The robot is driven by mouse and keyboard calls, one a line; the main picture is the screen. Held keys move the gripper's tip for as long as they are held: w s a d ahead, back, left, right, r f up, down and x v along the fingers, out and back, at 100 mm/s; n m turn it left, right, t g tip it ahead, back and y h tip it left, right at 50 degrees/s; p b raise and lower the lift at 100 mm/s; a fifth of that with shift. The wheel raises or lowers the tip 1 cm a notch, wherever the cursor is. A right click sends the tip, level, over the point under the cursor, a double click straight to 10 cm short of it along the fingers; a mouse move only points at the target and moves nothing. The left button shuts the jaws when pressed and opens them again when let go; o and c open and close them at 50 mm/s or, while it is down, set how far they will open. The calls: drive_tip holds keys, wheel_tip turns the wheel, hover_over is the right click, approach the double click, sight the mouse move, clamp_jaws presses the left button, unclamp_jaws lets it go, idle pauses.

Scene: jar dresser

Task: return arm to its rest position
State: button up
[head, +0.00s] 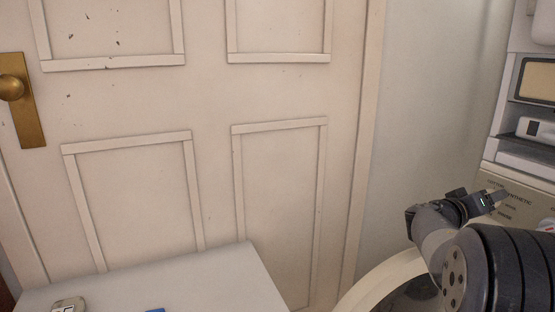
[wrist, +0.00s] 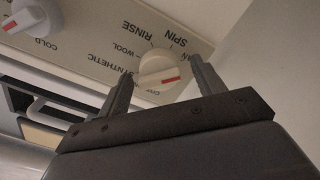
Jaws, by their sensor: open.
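My arm reaches in from the lower right of the head view, and my gripper (head: 497,197) is in front of a beige control panel (head: 495,181). In the wrist view the two fingers of my gripper (wrist: 162,65) are apart. A white dial with a red mark (wrist: 165,70) shows between them in the picture, beside the words SPIN, RINSE, WOOL and SYNTHETIC. I cannot tell whether the fingers touch the dial. Nothing is visibly held.
A second white dial (wrist: 28,15) is on the panel. A paneled door (head: 215,105) with a brass knob (head: 12,88) fills the left. A pale surface (head: 190,285) bears a small device (head: 68,305) at lower left. A cream round rim (head: 375,285) is beside my arm.

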drive_tip(key=p+v, duration=0.1)
drive_tip(key=v, duration=0.9)
drive_tip(key=shift+f+p, duration=0.1)
drive_tip(key=shift+p, duration=0.2)
drive_tip(key=b+x, duration=0.1)
drive_tip(key=x, duration=0.9)
drive_tip(key=shift+w+d+b, duration=0.1)
drive_tip(key=shift+d+b, duration=0.1)
drive_tip(key=shift+b, duration=0.15)
drive_tip(key=n, duration=0.2)
drive_tip(key=n+p, duration=0.1)
drive_tip(key=n, duration=0.2)
drive_tip(key=shift+a+r, duration=0.1)
drive_tip(key=shift+r, duration=0.1)
drive_tip(key=n+p, duration=0.3)
drive_tip(key=shift+r+n, duration=0.15)
drive_tip(key=shift+n, duration=0.15)
drive_tip(key=n+p, duration=0.6)
drive_tip(key=p, duration=0.7)
drive_tip(key=n+p, duration=0.4)
drive_tip(key=p, duration=0.4)
drive_tip(key=shift+n+p, duration=0.3)
drive_tip(key=shift+p, duration=0.05)
drive_tip(key=shift+n+p, duration=0.5)
drive_tip(key=shift+p, duration=0.4)
